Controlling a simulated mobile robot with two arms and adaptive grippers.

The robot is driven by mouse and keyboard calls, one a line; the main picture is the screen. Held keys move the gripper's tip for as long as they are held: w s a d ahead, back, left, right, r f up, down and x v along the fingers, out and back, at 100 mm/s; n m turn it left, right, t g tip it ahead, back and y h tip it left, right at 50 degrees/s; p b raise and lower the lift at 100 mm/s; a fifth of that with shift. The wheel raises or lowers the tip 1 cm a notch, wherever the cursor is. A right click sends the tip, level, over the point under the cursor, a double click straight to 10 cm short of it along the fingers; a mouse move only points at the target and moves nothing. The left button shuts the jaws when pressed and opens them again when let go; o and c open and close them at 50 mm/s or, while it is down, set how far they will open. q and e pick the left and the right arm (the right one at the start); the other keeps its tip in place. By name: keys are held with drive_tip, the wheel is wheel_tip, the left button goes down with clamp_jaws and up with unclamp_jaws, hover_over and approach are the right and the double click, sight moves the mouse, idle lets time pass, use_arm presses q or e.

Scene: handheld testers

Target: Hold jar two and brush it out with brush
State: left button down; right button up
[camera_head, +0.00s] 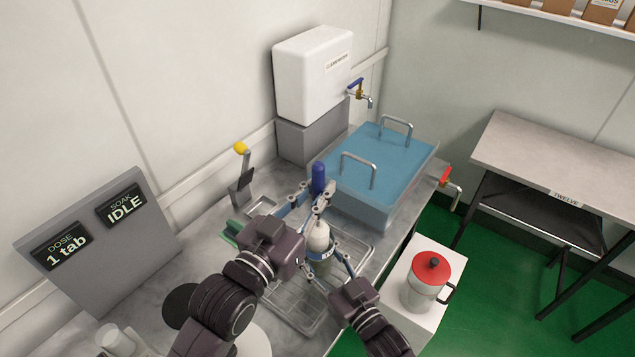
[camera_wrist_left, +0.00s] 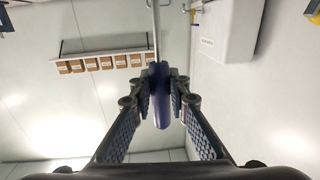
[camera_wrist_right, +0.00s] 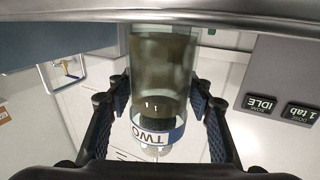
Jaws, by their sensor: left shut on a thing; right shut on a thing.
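My left gripper (camera_head: 312,196) is shut on the blue handle (camera_head: 318,177) of the brush; the handle points up. In the left wrist view the handle (camera_wrist_left: 161,95) sits between the fingers, with a thin metal rod (camera_wrist_left: 156,30) beyond it. My right gripper (camera_head: 322,257) is shut around jar two (camera_head: 320,266), a glass jar with a blue band. The right wrist view shows the jar (camera_wrist_right: 160,75) with its TWO label upside down and a brownish tint in the glass. A white part (camera_head: 318,236) shows at the jar's top, below the left gripper; how deep the brush reaches is unclear.
A wire rack (camera_head: 295,312) lies on the counter beneath the jar. A blue lidded tank (camera_head: 400,160) stands behind right, and a white water container (camera_head: 312,75) with a tap at the back. A red-lidded jug (camera_head: 428,285) stands on a white stand at right. A display panel (camera_head: 95,245) is left.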

sight(318, 224)
use_arm(q)
drive_tip(key=shift+f, duration=3.55)
drive_tip(key=shift+w, duration=0.3)
drive_tip(key=shift+r, duration=0.1)
drive_tip(key=shift+r, duration=2.45)
drive_tip(key=shift+f, duration=2.55)
